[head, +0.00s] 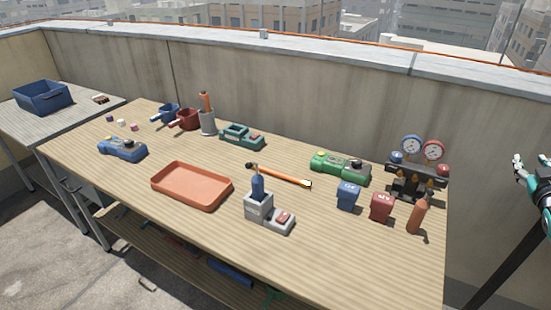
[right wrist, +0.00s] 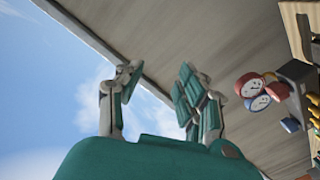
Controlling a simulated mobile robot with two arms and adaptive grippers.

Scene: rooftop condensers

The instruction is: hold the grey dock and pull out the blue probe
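The grey dock (head: 259,207) stands on the near middle of the wooden table, with a lower front part that carries a red button. The blue probe (head: 257,188) stands upright in the dock's taller part, and its lower end is hidden inside. My right gripper (head: 532,167) is at the far right edge of the head view, partly cut off, well away from the dock. In the right wrist view its fingers (right wrist: 155,100) are spread apart with nothing between them. My left gripper is in no view.
An orange tray (head: 155,184) lies left of the dock. An orange-handled tool (head: 283,176) lies just behind it. Blue (head: 347,197) and red (head: 381,207) blocks, an orange bottle (head: 417,216) and a gauge set (head: 417,188) stand to the right. The table's front is clear.

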